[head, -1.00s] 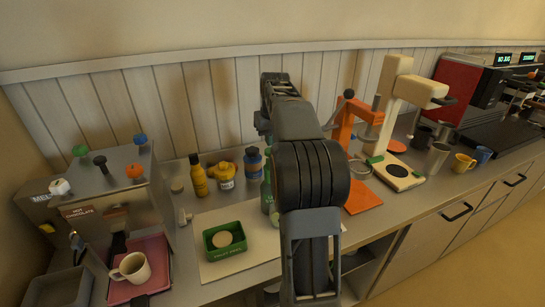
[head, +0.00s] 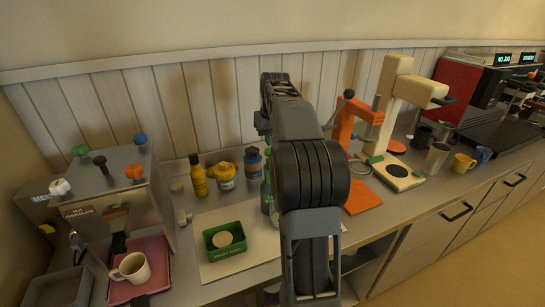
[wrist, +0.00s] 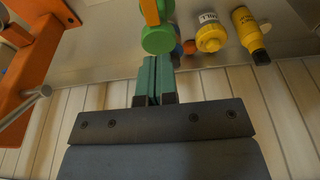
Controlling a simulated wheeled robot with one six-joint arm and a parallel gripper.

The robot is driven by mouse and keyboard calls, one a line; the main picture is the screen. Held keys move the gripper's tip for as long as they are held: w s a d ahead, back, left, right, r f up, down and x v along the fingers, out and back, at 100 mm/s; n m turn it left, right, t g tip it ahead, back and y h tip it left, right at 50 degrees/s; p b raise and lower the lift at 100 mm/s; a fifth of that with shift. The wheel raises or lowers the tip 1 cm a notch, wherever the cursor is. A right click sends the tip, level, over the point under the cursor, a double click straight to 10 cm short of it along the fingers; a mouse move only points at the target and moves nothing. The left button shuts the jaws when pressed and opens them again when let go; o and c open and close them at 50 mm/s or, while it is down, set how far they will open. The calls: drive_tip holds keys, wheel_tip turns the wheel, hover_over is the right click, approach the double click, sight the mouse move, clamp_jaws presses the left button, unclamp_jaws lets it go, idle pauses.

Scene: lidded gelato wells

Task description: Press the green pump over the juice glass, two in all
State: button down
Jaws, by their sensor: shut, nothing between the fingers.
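A green bottle (head: 266,192) stands on the counter in the head view, mostly hidden behind my arm. In the wrist view a round green pump top (wrist: 158,40) shows just beyond my fingertips, with a yellow-orange piece above it in the picture. My gripper (wrist: 154,62) is shut and empty, its teal fingers together, close to the green top; I cannot tell whether they touch it. The head view does not show the fingers, which my arm hides. I cannot make out the juice glass.
A green tray (head: 210,250) sits left of my arm. Behind it stand a yellow bottle (head: 198,181), a yellow pot (head: 226,184) and a blue jar (head: 253,166). An orange press (head: 346,132) and a cream machine (head: 388,110) stand to the right.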

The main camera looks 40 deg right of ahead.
drive_tip(key=shift+f, duration=0.25)
idle(0.3)
drive_tip(key=shift+f+b, duration=1.3)
drive_tip(key=shift+f, duration=0.35)
drive_tip(key=shift+r, duration=0.1)
drive_tip(key=shift+r+p, duration=0.3)
drive_tip(key=shift+p, duration=0.1)
drive_tip(key=shift+r+p, duration=1.45)
drive_tip(key=shift+f, duration=0.15)
